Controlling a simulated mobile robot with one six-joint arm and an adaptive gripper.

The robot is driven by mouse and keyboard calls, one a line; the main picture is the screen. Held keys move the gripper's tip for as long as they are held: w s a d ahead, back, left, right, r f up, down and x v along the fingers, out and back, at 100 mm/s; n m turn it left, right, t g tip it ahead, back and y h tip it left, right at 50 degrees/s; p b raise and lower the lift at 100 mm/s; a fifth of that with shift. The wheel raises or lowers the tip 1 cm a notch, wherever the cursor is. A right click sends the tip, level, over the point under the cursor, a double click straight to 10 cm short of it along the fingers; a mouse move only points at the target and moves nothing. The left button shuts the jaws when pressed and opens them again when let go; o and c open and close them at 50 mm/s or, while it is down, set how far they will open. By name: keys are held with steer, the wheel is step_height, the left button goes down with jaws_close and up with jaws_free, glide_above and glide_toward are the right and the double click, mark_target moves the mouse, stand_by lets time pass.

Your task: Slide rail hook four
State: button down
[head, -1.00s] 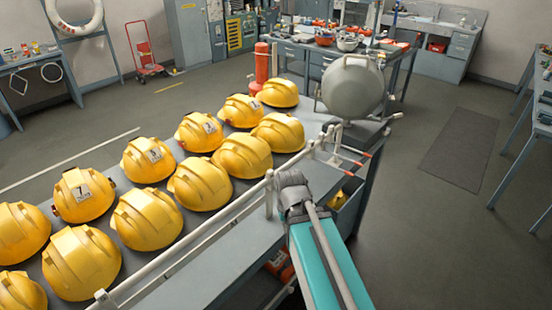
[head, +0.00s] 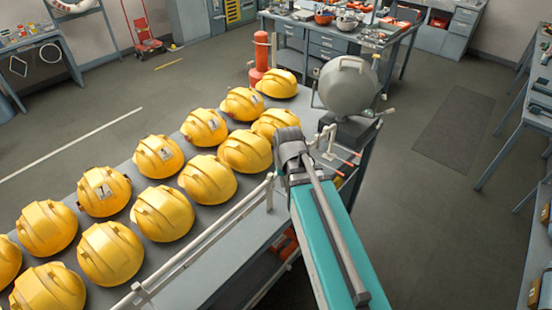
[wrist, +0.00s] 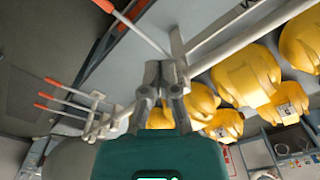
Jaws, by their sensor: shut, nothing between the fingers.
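A pale rail (head: 205,245) runs along the near edge of the helmet bench. At its far end, several pale hooks with red tips (head: 345,163) sit close together in the head view. The wrist view shows this group (wrist: 75,98) at left. A separate red-tipped hook (wrist: 135,27) sticks out from the rail (wrist: 235,35) at the top, apart from the group. My gripper (wrist: 166,75) is shut and empty, its fingertips appearing in front of the rail near the separate hook's base. Contact cannot be told. In the head view my arm hides the gripper and that hook.
Rows of yellow helmets (head: 163,213) cover the bench top beside the rail. A grey rounded tank (head: 348,87) stands at the bench's far end, and a red cylinder (head: 262,62) behind it. Open floor (head: 430,210) lies to the right.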

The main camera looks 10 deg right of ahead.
steer(key=w+d+r+m+g+y+p, duration=0.1)
steer(key=w+d+r+m, duration=0.1)
steer(key=w+m, duration=0.3)
steer(key=w+d+r+m+g+y+p, duration=0.1)
steer(key=w+m, duration=0.3)
steer(key=w, duration=0.6)
steer(key=shift+w+d+r+m+p, duration=0.35)
steer(key=shift+d+r, duration=0.2)
steer(key=shift+d, duration=0.35)
steer(key=shift+f, duration=0.1)
steer(key=b+x, duration=1)
steer(key=shift+s, duration=0.1)
steer(key=shift+s+a, duration=0.55)
steer(key=shift+a, duration=0.3)
steer(key=shift+s+a, duration=0.6)
steer(key=shift+a, duration=0.25)
